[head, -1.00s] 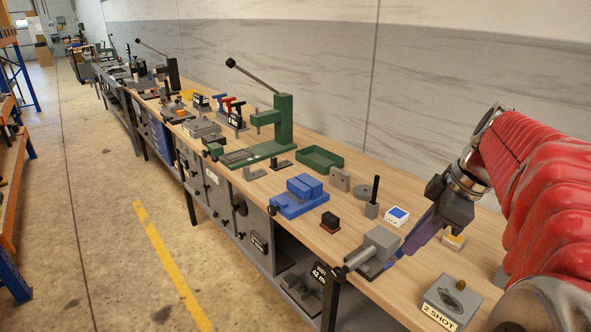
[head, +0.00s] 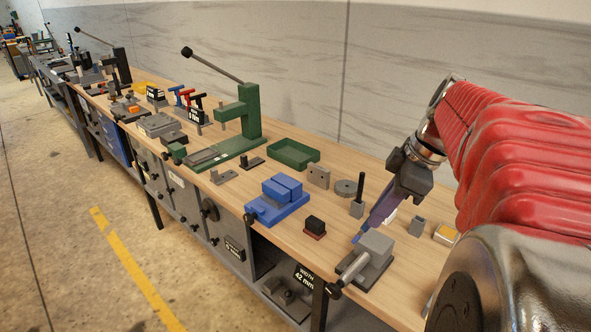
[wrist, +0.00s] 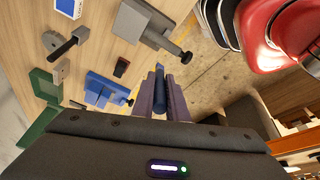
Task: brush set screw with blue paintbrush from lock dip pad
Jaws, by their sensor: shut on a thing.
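My gripper (head: 366,229) has purple fingers and points down over the bench, just behind the grey vise. It is shut on the blue paintbrush (wrist: 159,76), whose dark blue end shows between the fingers in the wrist view. The lock dip pad (wrist: 69,7) is a white box with a blue top, cut by the upper edge of the wrist view. In the head view my fingers hide most of it, leaving a white sliver (head: 391,215). I cannot pick out the set screw with certainty.
The grey vise (head: 372,250) stands close in front of my gripper. A blue vise (head: 281,195), a dark block on a red base (head: 315,227) and a grey block with a black upright rod (head: 357,207) are to the left. A green press (head: 250,115) stands farther along.

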